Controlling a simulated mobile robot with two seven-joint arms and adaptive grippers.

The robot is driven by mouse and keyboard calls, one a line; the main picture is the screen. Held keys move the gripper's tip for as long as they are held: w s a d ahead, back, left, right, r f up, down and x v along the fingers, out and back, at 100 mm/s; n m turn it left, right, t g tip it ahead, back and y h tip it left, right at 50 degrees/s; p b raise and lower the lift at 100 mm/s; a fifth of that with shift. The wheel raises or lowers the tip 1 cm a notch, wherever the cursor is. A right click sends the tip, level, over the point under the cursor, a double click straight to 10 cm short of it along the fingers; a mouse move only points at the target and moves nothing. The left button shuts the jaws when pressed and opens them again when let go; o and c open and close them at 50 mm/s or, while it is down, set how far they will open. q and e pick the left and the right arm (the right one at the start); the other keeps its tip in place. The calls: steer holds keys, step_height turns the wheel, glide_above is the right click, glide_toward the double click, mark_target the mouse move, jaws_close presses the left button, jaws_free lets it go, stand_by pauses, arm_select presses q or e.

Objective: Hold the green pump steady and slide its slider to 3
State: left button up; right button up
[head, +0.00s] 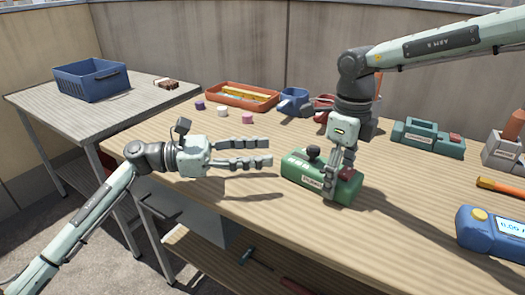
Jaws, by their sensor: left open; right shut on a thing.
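The green pump (345,192) lies on the wooden workbench right of centre. It has a white label, a black knob (313,153) on top and a dark red part near its right end. My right gripper (331,190) points down and is shut on the pump's body, hiding part of it. The slider's scale and setting are too small to read. My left gripper (268,153) is open and empty, left of the pump, with its fingers pointing right towards the pump's left end and apart from it.
A second green device (428,140) stands behind right. A blue meter (490,232) and an orange-handled tool (500,188) lie at the right. A blue crate (91,80) is on the side table.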

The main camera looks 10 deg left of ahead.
steer(key=o, duration=1.8)
steer(key=o, duration=0.4)
step_height(320, 180, up, 6)
steer(key=p, duration=0.4)
steer(key=shift+r, duration=1.55)
arm_select(q)
step_height(320, 180, up, 4)
